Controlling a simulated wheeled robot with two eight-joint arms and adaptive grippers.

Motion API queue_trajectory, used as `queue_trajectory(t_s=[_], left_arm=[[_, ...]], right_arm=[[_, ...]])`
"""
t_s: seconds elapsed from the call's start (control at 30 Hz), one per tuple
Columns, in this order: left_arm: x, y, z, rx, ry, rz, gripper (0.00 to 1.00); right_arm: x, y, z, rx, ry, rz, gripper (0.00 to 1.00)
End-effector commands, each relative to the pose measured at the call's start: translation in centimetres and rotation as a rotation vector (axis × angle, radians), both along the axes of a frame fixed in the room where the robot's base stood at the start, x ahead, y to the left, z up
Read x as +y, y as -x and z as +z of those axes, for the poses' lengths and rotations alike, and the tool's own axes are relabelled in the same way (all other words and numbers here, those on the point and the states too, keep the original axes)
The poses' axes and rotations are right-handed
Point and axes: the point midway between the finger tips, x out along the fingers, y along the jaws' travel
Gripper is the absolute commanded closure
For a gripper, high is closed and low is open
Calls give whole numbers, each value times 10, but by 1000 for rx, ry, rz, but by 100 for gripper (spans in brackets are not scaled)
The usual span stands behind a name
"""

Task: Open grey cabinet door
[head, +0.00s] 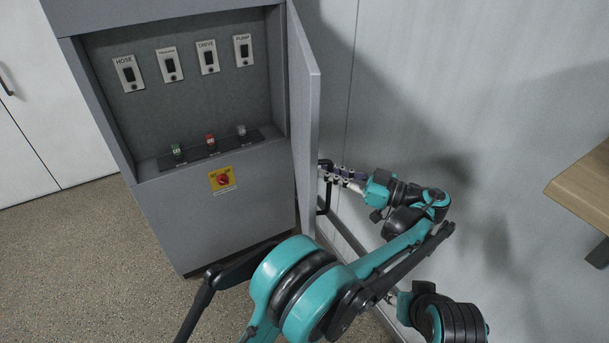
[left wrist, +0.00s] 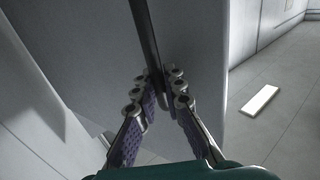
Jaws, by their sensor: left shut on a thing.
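The grey cabinet (head: 215,220) stands at the left centre of the head view. Its grey door (head: 306,120) is hinged on the right side and stands swung wide open, seen nearly edge-on. A black bar handle (head: 325,205) sticks out from the door's outer face. My left gripper (head: 335,174) is shut on this handle, to the right of the door. In the left wrist view, the purple-padded fingers (left wrist: 159,92) close around the dark handle bar (left wrist: 146,40) beside the door's grey face (left wrist: 95,55). My right gripper does not show.
Inside the cabinet are labelled switches (head: 170,64) and a row of coloured buttons (head: 210,143). A red-and-yellow knob (head: 222,180) sits on the front. A wall (head: 440,90) is close to the right of the door. A wooden tabletop (head: 585,190) juts in at far right.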

Motion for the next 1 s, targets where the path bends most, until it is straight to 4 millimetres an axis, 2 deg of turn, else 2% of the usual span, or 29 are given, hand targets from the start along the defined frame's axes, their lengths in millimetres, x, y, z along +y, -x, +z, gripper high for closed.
queue_trajectory(t_s=[0.2, 0.53, 0.6, 0.63, 1.0], left_arm=[[-12, -5, 1, 1, -1, -2, 100], [-13, -5, 1, 0, -1, -2, 100], [-13, -6, 1, 0, -1, -2, 77], [-13, -6, 1, 0, -1, -2, 69], [-12, -5, 5, 0, -1, -1, 68]], right_arm=[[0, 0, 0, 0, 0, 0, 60], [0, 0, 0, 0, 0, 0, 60], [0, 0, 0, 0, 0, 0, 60], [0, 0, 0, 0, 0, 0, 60], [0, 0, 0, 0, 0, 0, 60]])
